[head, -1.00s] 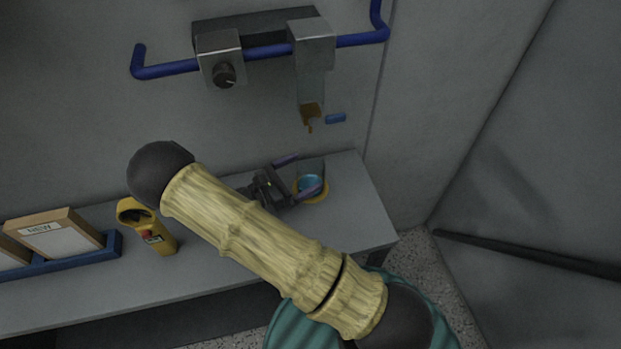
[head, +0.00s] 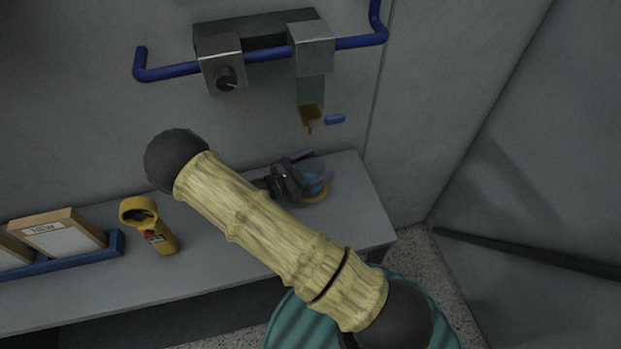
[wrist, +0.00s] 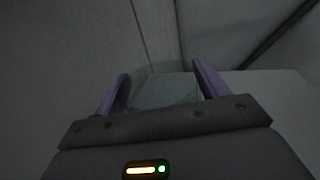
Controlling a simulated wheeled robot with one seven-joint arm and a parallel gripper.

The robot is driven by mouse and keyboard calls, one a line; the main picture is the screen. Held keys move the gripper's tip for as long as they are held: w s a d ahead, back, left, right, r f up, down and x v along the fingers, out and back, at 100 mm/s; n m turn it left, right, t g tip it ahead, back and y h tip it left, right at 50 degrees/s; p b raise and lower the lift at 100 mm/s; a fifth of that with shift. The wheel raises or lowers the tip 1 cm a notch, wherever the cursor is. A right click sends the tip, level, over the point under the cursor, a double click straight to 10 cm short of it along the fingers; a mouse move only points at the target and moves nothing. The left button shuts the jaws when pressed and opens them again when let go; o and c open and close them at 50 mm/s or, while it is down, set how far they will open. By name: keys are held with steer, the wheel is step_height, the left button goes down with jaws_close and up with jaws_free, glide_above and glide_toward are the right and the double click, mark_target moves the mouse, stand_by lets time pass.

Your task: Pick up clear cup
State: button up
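The clear cup (head: 314,169) stands near the right end of the grey shelf, with a blue patch inside and a yellow-orange ring at its base. My gripper (head: 319,168) is at the cup, its two purple fingers apart on either side of it. In the wrist view the fingers of my gripper (wrist: 160,90) are spread, with the faint clear cup (wrist: 168,90) between them. I cannot make out any finger touching the cup. Part of the cup is hidden behind my gripper in the head view.
The grey shelf (head: 358,215) runs along the wall. A yellow handheld device (head: 150,228) and framed cards in a blue tray (head: 115,244) are to the left. Above are a blue rail (head: 170,71) and a dispenser (head: 311,88) with an orange nozzle. A wall closes the right side.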

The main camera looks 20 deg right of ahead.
steer(key=c, duration=0.7)
step_height(320, 180, up, 10)
steer(key=shift+r, duration=0.1)
stand_by(0.5)
